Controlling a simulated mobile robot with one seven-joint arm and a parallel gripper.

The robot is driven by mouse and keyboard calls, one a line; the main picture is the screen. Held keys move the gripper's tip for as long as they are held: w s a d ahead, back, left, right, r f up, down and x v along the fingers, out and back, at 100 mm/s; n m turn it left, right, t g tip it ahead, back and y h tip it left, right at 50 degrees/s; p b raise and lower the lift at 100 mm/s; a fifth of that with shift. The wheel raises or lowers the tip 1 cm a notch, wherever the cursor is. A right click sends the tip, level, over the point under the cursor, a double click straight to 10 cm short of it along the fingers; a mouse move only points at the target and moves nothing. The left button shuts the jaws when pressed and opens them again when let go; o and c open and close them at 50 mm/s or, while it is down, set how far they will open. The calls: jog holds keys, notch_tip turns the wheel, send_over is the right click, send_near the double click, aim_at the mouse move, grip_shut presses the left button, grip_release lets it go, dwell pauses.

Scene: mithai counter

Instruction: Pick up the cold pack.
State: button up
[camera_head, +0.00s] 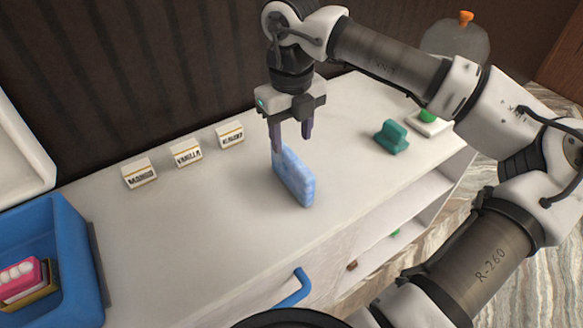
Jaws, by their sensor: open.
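The cold pack (294,178) is a light blue block standing on its edge on the white counter, near the middle of the camera_head view. My gripper (291,143) points down just above and behind it, with its two purple fingers apart. The left finger overlaps the top of the pack's far end in the picture. I cannot tell whether it touches the pack. Nothing shows between the fingers.
Small label blocks (186,152) stand in a row along the counter's back. A teal object (391,137) sits to the right. A blue bin (68,235) with pink and white items stands at left. A blue handle (295,289) juts from the counter's front. The counter (200,225) left of the pack is clear.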

aim_at(292, 156)
notch_tip(292, 156, down, 9)
jog(key=shift+r+p, duration=0.1)
jog(key=shift+p, duration=1.1)
jog(key=shift+w, duration=0.1)
grip_shut()
